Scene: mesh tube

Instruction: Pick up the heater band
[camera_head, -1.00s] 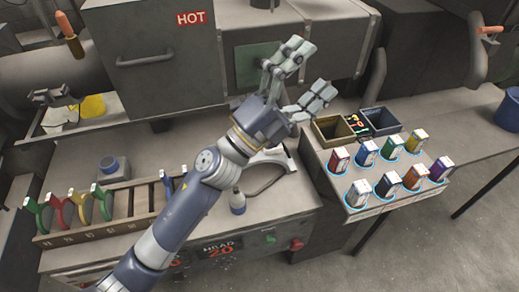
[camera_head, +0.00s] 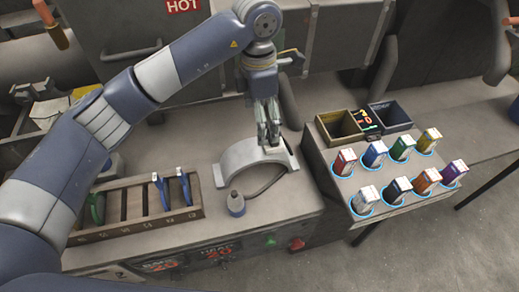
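The heater band looks to be the light grey, arched half-ring (camera_head: 238,160) on the bench top, with a dark curved cable or lower edge below it. My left arm comes in from the left and bends down over the bench. My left gripper (camera_head: 269,138) points down, its fingertips at the top of the arch's right half. The fingers overlap in this view, so I cannot tell whether they are open or shut, or whether they touch the band. My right gripper is not in view.
A slotted rack (camera_head: 130,214) with coloured clips is to the left. Several coloured cartons (camera_head: 374,155) and two open bins (camera_head: 340,126) are on the right-hand stand. A dark machine body rises behind.

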